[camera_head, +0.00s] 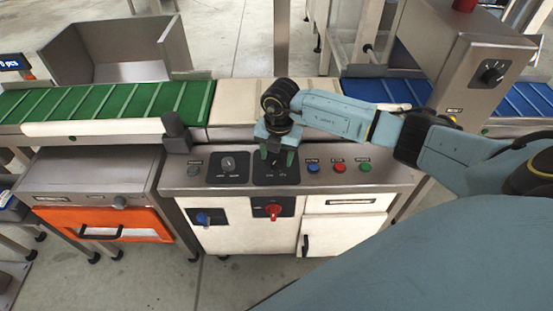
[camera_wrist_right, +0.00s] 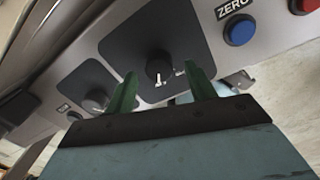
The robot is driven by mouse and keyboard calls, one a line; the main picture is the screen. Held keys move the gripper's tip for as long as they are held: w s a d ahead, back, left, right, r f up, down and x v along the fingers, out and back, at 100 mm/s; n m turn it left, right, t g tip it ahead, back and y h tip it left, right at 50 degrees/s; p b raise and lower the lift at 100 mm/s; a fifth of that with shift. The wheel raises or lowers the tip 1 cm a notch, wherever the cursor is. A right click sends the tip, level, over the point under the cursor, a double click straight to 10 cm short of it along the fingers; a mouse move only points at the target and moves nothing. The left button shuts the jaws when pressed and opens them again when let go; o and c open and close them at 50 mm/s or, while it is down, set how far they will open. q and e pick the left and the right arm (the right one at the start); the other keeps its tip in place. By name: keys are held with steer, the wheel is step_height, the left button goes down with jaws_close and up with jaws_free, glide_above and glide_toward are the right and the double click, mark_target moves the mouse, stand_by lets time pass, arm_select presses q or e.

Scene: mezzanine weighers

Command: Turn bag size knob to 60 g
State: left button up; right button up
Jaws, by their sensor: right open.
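My right gripper (camera_head: 277,156) is over the dark square plate on the sloped control panel (camera_head: 190,180). In the right wrist view its two green fingers (camera_wrist_right: 158,90) are open, one on each side of a black knob (camera_wrist_right: 159,68) with a white pointer mark. I cannot tell whether they touch it. In the head view the gripper mostly hides this knob. A second knob (camera_head: 228,163) is on the plate to its left and also shows in the right wrist view (camera_wrist_right: 96,99). The labels are too small to read. My left gripper is not in view.
Blue (camera_head: 313,166), red (camera_head: 338,167) and green (camera_head: 364,166) buttons sit right of the gripper. A red rotary switch (camera_head: 273,211) and a blue one (camera_head: 203,218) are on the front below. A dark grey post (camera_head: 176,132) rises at the panel's left. Conveyor belts run behind.

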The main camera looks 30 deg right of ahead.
steer(key=shift+f, duration=0.65)
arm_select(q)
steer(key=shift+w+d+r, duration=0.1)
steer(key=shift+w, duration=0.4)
arm_select(e)
steer(key=c, duration=1)
